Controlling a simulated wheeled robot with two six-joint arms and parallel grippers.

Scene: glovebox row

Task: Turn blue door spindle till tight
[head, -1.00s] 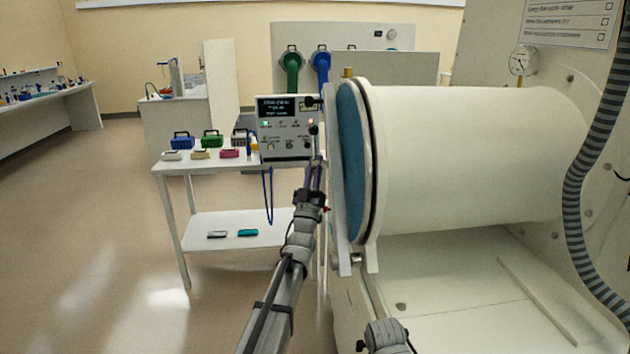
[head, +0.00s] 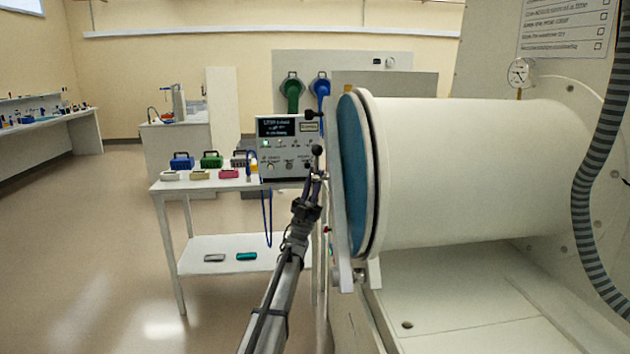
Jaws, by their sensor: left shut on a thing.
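The blue door (head: 351,176) closes the near end of the big white cylinder (head: 480,170) and is seen almost edge-on. A pale upright bar (head: 337,215) runs along its outer face. The door's spindle handle shows black ball ends, one (head: 317,150) just above my left gripper (head: 316,177) and one (head: 310,114) higher up. My left gripper is shut on the spindle handle in front of the door; its fingertips are small and partly hidden. How tight the spindle is cannot be seen. My right gripper is out of view.
A control box (head: 287,150) with a lit screen stands just left of the door, on a white table (head: 205,184) with several small coloured cases. A ribbed hose (head: 592,180) hangs at right. The floor at left is clear.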

